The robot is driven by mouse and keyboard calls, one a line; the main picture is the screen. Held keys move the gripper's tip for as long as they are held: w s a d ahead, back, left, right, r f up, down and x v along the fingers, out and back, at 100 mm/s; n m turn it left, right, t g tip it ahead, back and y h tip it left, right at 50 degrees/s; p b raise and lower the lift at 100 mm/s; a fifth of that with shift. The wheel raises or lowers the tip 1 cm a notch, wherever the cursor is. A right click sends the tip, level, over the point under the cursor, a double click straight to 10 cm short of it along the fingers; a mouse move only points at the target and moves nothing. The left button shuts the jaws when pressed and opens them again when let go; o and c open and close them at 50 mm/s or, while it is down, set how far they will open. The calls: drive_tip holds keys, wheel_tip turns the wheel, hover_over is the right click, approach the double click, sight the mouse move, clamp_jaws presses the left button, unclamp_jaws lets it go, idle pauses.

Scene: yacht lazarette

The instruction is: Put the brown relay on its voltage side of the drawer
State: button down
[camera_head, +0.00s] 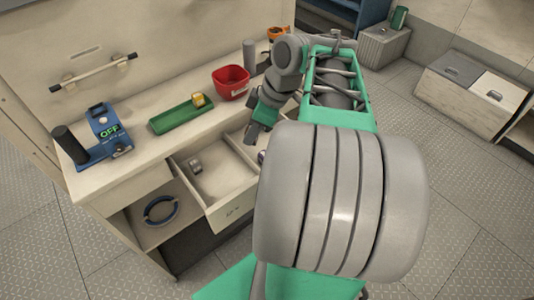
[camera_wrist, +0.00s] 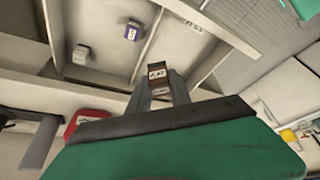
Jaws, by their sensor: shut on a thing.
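My gripper (camera_wrist: 160,92) is shut on the brown relay (camera_wrist: 157,71), which has a pale label with dark marks too small to read. In the wrist view, the relay shows against the open drawer, near the divider (camera_wrist: 148,42). The drawer (camera_head: 224,206) stands open below the counter in the head view. In the head view, my arm hides the brown relay and much of the right compartment.
On the counter are a green tray (camera_head: 170,124) with a yellow block (camera_head: 198,99), a red bowl (camera_head: 231,88), a grey cylinder (camera_head: 249,54) and a blue device (camera_head: 104,124) reading OFF. A blue ring (camera_head: 160,211) lies on the shelf below. The left compartment is mostly bare.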

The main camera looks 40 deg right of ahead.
drive_tip(key=shift+n, duration=0.7)
drive_tip(key=d+f, duration=0.3)
drive_tip(key=d, duration=0.2)
drive_tip(key=w+d+f, duration=0.1)
drive_tip(key=d+f, duration=0.3)
drive_tip(key=d, duration=0.1)
drive_tip(key=d+f+b, duration=0.1)
drive_tip(key=d+f, duration=0.3)
drive_tip(key=d, duration=0.1)
drive_tip(key=shift+w+f, duration=0.15)
drive_tip(key=shift+w, duration=0.15)
drive_tip(key=shift+f, duration=1.4)
drive_tip(key=shift+f, duration=0.25)
drive_tip(key=c, duration=1.5)
unclamp_jaws()
drive_tip(key=shift+r, duration=0.1)
drive_tip(key=shift+o, duration=0.2)
